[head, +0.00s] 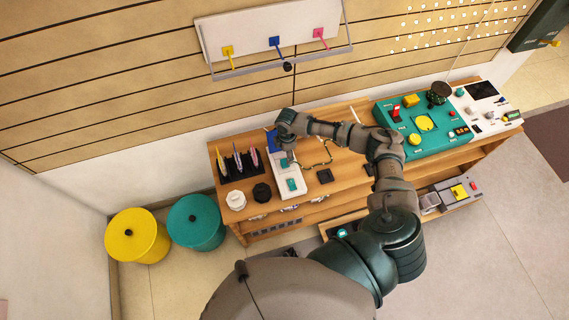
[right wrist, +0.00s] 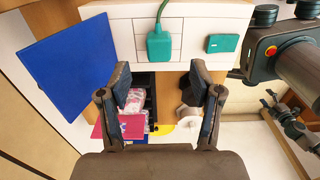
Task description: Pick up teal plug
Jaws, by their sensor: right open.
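The teal plug (right wrist: 160,46) sits on a white panel block (right wrist: 121,36), with a green cord rising from its top edge in the right wrist view. A flat teal rectangle (right wrist: 222,43) is to its right on the same block. My right gripper (right wrist: 160,88) is open and empty. Its two fingers are apart, and the plug appears beyond the tips, between them. In the head view the right gripper (head: 289,158) is above the white panel (head: 291,193), and the hand partly hides the plug's area. My left gripper does not show.
A blue panel (right wrist: 75,62) stands left of the plug. On the wooden bench (head: 345,165) are a dark pen rack (head: 240,168), white and black round pots (head: 236,200), and a teal console (head: 425,122). Yellow (head: 137,236) and teal (head: 196,223) bins stand on the floor.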

